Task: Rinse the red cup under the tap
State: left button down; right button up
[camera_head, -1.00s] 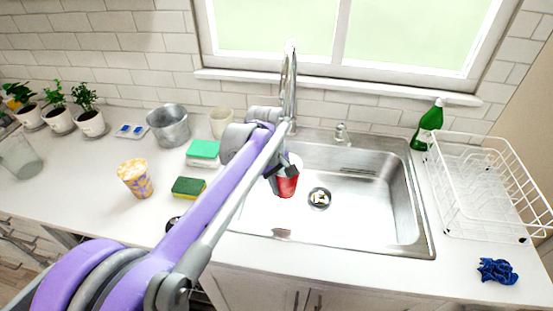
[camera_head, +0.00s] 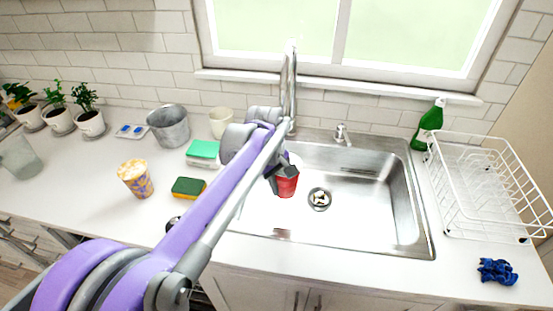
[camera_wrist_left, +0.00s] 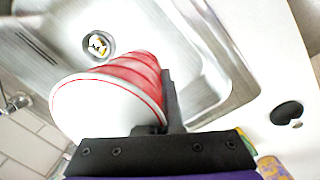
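The red cup (camera_head: 287,182) is inside the left part of the sink basin, beneath the tap (camera_head: 290,85). My left gripper (camera_head: 277,176) is at the cup, its dark fingers against the cup's wall. In the left wrist view the cup (camera_wrist_left: 122,92) lies against a black finger (camera_wrist_left: 172,102), with its white end towards the camera; the other finger is hidden, and the gripper looks closed on the cup. The sink (camera_head: 375,210) shows its drain (camera_head: 319,199) to the right of the cup. I cannot make out running water. My right gripper is not in view.
A white dish rack (camera_head: 480,190) and a blue cloth (camera_head: 497,271) are right of the sink. A green spray bottle (camera_head: 428,124) stands behind. Left are sponges (camera_head: 188,188), a patterned cup (camera_head: 135,180), a metal bucket (camera_head: 169,127) and a beige cup (camera_head: 221,122). The right basin is clear.

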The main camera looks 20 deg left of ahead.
pick_arm(q)
jog(key=s+d+r, duration=0.1)
jog(key=s+d+r+p, duration=0.1)
jog(key=s+r+p, duration=0.1)
jog(key=s+r, duration=0.1)
jog(key=shift+s+d, duration=0.1)
jog(key=shift+d, duration=0.3)
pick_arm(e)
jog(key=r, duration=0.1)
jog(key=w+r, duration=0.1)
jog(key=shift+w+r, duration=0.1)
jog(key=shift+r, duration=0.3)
